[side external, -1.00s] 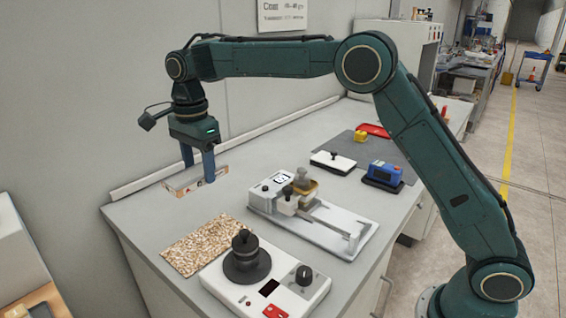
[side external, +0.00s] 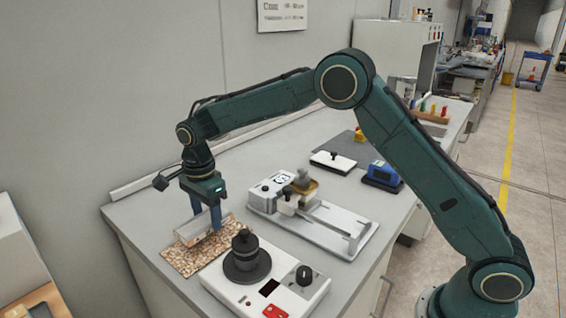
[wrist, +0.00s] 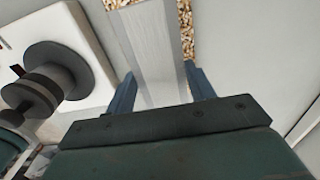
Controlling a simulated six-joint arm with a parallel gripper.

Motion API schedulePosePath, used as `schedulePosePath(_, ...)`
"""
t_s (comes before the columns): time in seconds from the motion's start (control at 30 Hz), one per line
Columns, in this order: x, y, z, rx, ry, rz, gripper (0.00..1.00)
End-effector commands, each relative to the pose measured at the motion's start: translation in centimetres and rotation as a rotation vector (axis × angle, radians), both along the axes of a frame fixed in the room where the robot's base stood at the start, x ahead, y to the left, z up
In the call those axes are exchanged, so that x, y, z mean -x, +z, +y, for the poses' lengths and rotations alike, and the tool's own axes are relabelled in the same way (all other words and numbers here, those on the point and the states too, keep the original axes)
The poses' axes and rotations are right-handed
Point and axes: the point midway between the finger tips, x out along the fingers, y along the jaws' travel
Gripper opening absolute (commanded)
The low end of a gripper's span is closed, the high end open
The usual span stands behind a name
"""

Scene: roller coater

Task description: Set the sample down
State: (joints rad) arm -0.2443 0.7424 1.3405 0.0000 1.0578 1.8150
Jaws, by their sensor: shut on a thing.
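I cannot tell whether the panel touches the mat. Part of the mat is hidden under the panel.
A white hotplate-like device with a black knobbed disc (side external: 245,258) stands close right of the mat. A white coater with a slide rail (side external: 320,225) is behind it. A blue device (side external: 383,173) and a black-and-white block (side external: 333,161) sit farther back. The back-left bench is clear.

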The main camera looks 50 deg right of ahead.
Motion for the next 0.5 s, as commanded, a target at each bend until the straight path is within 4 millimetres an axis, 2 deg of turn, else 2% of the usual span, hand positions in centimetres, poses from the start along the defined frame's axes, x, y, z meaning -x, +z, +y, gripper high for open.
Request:
schedulePosePath(0.33, 0.1, -3.4, 0.0, 0.001, 0.000, 0.004, 0.30)
schedulePosePath(0.5, 0.0, -4.2, 0.0, 0.000, 0.000, 0.000, 0.30)
